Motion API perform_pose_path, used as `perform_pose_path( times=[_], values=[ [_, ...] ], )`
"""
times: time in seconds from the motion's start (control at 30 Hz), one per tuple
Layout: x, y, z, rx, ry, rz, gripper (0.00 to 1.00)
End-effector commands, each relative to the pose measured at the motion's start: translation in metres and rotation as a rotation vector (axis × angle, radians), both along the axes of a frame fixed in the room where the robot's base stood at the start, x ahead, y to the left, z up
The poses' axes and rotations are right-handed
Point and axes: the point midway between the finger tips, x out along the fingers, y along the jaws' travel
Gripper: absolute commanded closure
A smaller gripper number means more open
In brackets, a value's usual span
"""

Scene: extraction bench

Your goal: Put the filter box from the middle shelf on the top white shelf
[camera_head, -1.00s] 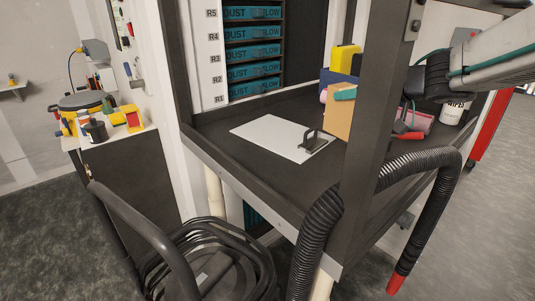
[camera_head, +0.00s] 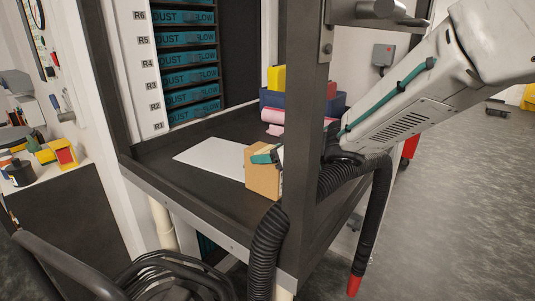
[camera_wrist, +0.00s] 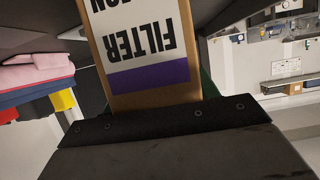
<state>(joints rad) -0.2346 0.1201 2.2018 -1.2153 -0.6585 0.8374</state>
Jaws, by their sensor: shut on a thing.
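The filter box (camera_head: 263,181) is a brown cardboard box. In the wrist view it (camera_wrist: 140,50) fills the upper middle, with a white label reading FILTER upside down and a purple band. My gripper (camera_head: 265,157), with teal fingers, is shut on the upper part of the box. The box appears upright, in front of the right end of a white flat panel (camera_head: 208,157) on the dark worktop. I cannot tell whether its base touches the worktop. A dark post partly hides my wrist.
A dark upright post (camera_head: 304,170) stands close right of the box. A ribbed black hose (camera_head: 268,250) loops around it. Blue and yellow bins (camera_head: 277,78) and a pink roll (camera_head: 283,117) stand behind. Teal drawers (camera_head: 190,80) rise at the back.

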Motion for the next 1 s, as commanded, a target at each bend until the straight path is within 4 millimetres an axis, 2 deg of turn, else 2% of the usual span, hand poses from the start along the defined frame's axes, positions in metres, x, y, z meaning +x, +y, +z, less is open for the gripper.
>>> perform_pose_path(
  times=[0.3,0.33,0.4,0.77,1.0],
  values=[
    [0.0,0.0,-0.002,0.001,0.0,0.0,0.83],
    [0.0,0.0,-0.003,0.001,0.001,0.001,0.38],
    [0.0,0.0,-0.002,0.001,0.001,0.0,0.19],
    [-0.001,-0.001,0.002,0.0,-0.002,-0.001,0.19],
    [-0.023,-0.032,0.018,0.001,-0.004,-0.003,0.19]
  ],
)
